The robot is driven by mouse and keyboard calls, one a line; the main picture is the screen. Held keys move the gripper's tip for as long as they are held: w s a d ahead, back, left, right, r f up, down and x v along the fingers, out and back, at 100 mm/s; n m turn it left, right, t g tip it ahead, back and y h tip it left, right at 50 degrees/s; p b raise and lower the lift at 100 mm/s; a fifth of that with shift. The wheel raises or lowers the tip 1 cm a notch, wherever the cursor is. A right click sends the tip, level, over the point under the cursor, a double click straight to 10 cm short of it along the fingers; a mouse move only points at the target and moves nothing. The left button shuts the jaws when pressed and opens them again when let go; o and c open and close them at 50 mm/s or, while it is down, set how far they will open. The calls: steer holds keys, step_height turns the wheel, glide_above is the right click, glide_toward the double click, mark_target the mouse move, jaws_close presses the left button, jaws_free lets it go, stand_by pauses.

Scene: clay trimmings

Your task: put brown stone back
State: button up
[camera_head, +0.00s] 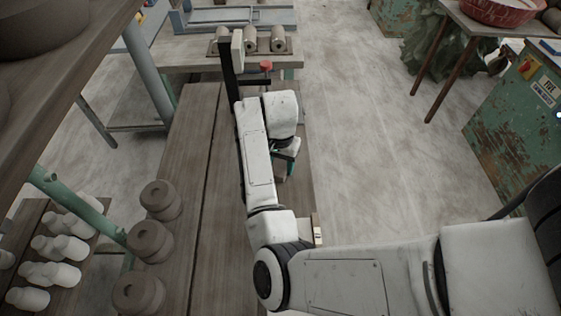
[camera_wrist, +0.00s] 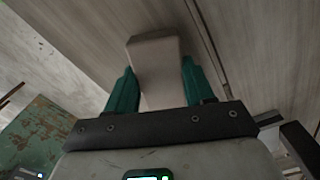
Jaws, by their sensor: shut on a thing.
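A brown-grey block, which looks like the brown stone (camera_wrist: 155,56), sits between the teal fingers of my gripper (camera_wrist: 158,76) in the wrist view. The fingers press on its two sides, and its far end sticks out beyond the fingertips. Wooden boards lie behind it; I cannot tell whether it touches them. In the head view my gripper (camera_head: 287,158) is over the right side of the long wooden bench (camera_head: 190,125). My own arm hides much of the gripper, and the stone is not clear there.
Several round brown clay pieces (camera_head: 150,240) stand along the bench's left side. A black upright (camera_head: 227,72) and a red knob (camera_head: 266,66) stand at the bench's far end, near grey-brown cylinders (camera_head: 264,41). Open floor lies right.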

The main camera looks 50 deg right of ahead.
mark_target(281, 164)
steer(key=o, duration=1.2)
steer(key=shift+f, duration=0.1)
step_height(281, 164, up, 12)
steer(key=shift+p, duration=0.35)
